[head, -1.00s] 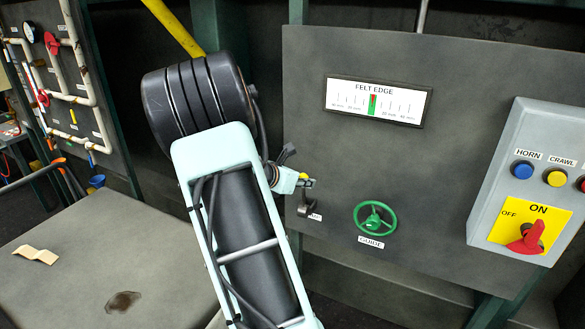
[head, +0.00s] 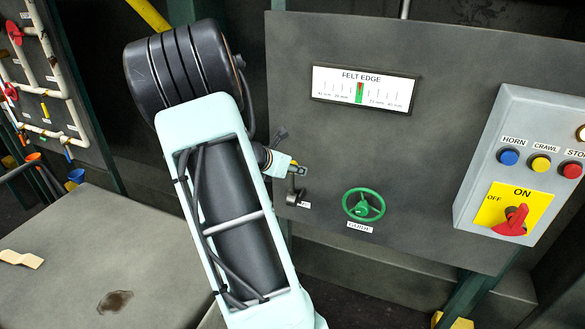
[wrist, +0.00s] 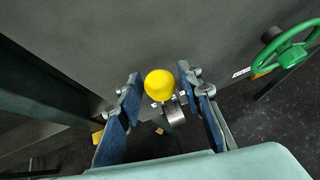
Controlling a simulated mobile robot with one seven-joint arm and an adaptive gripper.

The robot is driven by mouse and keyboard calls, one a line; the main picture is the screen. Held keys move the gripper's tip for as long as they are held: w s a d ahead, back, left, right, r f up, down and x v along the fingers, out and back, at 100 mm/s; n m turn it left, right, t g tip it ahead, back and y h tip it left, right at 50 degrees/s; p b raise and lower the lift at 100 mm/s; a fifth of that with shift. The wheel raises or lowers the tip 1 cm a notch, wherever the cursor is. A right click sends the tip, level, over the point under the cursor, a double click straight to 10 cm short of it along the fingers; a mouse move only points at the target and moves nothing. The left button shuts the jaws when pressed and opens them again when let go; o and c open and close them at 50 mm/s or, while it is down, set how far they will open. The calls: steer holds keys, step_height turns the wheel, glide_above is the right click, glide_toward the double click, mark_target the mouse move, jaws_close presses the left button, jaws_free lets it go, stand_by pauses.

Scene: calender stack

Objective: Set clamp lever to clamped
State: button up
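The clamp lever (head: 295,192) is a dark metal arm low on the left of the grey panel, left of the green guide wheel. Its yellow ball knob (wrist: 159,85) shows clearly in the wrist view, with the metal lever arm (wrist: 174,114) below it. My gripper (wrist: 160,74) is open, with one blue-padded finger on each side of the knob. Gaps show between the knob and both fingers. In the head view my gripper (head: 291,169) is at the lever's top, and my arm hides part of it. The lever's label is too small to read.
The green guide wheel (head: 363,205) is close on the right of the lever. A grey control box (head: 480,190) with buttons and a red switch (head: 514,222) stands farther right. A grey table (head: 50,270) is at lower left. A felt edge gauge (head: 363,90) is above.

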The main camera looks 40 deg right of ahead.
steer(key=shift+o, duration=0.3)
steer(key=shift+a, duration=0.1)
steer(key=v, duration=1.2)
